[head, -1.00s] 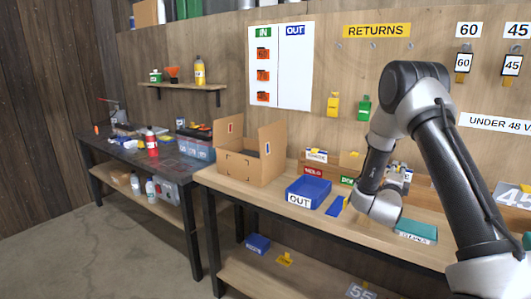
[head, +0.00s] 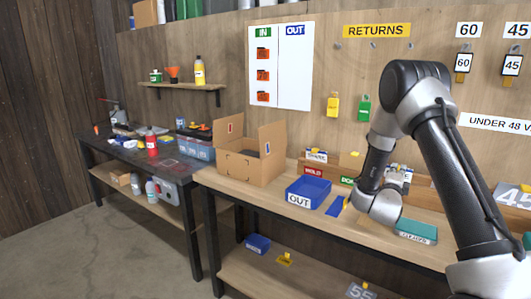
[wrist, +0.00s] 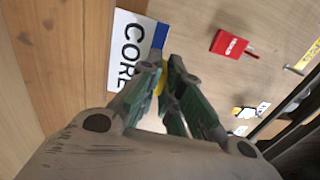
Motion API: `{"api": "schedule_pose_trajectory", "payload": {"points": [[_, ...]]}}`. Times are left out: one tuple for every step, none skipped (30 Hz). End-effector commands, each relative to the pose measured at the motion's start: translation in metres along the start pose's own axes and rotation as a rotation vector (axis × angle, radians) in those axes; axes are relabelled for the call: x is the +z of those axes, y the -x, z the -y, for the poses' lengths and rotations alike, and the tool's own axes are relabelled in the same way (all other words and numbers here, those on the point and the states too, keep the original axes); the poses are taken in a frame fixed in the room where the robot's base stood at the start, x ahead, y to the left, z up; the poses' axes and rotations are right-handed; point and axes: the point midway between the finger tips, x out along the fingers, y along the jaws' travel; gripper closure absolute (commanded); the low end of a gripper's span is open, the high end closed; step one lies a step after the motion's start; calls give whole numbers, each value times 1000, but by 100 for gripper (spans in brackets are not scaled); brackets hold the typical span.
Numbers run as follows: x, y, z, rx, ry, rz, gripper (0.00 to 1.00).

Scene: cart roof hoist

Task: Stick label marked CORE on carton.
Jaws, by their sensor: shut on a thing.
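The label marked CORE (wrist: 127,48) is a white plate with black letters and a blue stripe along one edge, in the wrist view. My gripper (wrist: 167,68) is shut on its yellow tab beside the blue stripe. In the head view a blue piece with a bit of yellow (head: 336,206), seemingly this label, shows left of my wrist; my fingertips are hidden there. The carton (head: 250,166) is brown cardboard with raised flaps and stands on the bench to the left, apart from the label. It carries small red and dark blue marks.
A blue OUT bin (head: 307,192) stands between the carton and my wrist. A teal box (head: 417,230) lies right of my wrist. A red HOLD block (wrist: 229,44) lies near the gripper. Trays with labels line the back of the bench. A dark second bench (head: 125,142) stands left.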

Motion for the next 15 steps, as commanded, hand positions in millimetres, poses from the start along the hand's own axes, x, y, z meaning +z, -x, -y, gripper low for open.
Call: {"api": "schedule_pose_trajectory", "payload": {"points": [[0, 0, 2, -1, 0, 0, 100], [0, 0, 3, -1, 0, 0, 100], [0, -1, 4, -1, 0, 0, 100], [0, -1, 5, -1, 0, 0, 100], [0, -1, 6, -1, 0, 0, 100], [0, -1, 8, -2, -1, 0, 100], [0, -2, 9, -2, -1, 0, 100], [0, -2, 10, -1, -1, 0, 100], [0, -2, 11, -1, -1, 0, 100], [0, -2, 12, -1, -1, 0, 100], [0, -2, 13, -1, -1, 0, 100], [0, -2, 14, -1, 0, 0, 100], [0, -2, 15, -1, 0, 0, 100], [0, -2, 16, -1, 0, 0, 100], [0, -3, 17, -1, -1, 0, 100]]}}
